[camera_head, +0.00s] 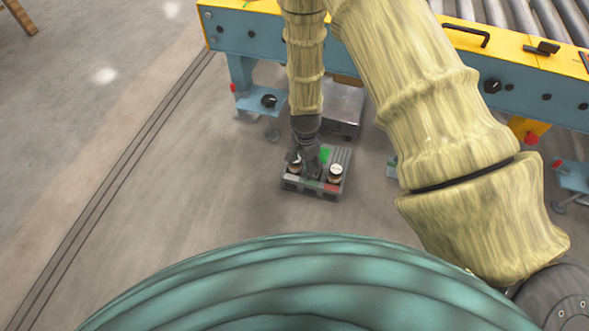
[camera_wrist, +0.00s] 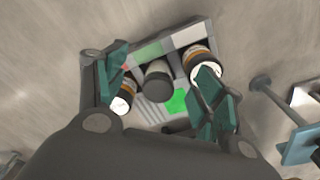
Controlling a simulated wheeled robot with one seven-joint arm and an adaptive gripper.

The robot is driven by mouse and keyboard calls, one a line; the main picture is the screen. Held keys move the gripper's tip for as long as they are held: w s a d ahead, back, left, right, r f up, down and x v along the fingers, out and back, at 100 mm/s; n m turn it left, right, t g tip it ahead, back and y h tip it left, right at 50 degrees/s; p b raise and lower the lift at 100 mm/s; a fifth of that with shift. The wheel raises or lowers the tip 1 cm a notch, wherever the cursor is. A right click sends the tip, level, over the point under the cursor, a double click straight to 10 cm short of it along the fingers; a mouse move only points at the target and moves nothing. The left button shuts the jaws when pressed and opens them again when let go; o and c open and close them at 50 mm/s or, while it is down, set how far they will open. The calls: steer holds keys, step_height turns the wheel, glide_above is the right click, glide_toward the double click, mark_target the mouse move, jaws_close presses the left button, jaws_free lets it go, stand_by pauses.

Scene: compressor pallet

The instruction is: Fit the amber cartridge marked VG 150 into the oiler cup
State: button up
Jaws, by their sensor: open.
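A small grey pallet (camera_head: 296,186) sits on the floor, low in front of the conveyor. My gripper (camera_head: 309,160) points down at it, with its fingers apart. In the wrist view a dark round part (camera_wrist: 158,83) lies between the two open fingers; I cannot tell whether it is the oiler cup. A white-topped cartridge (camera_wrist: 121,104) with a brownish band is partly hidden near the left finger. A second white-topped cartridge (camera_wrist: 203,64) with an amber-brown band stands beside the right finger, partly covered by it. No marking is readable, so I cannot tell which is VG 150.
The pallet also carries a bright green patch (camera_wrist: 177,101) and ribbed grey strips. A blue and yellow roller conveyor (camera_head: 350,62) stands behind, with a grey box (camera_head: 343,110) under it. A blue bracket (camera_wrist: 303,146) shows at lower right in the wrist view.

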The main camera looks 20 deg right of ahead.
mark_target(295, 163)
steer(key=w+r+m, duration=0.1)
steer(key=w, duration=0.1)
steer(key=w+a+r+m, duration=0.1)
steer(key=w, duration=0.1)
steer(key=w+a+r, duration=0.1)
steer(key=w, duration=0.1)
steer(key=shift+m+b, duration=0.3)
steer(key=shift+m, duration=0.1)
steer(key=shift+w, duration=0.15)
step_height(295, 163, down, 6)
steer(key=b, duration=0.2)
steer(key=shift+r+b, duration=0.25)
steer(key=shift+b, duration=0.15)
steer(key=shift+f+b, duration=2.15)
steer(key=shift+f, duration=0.45)
steer(key=c, duration=1.2)
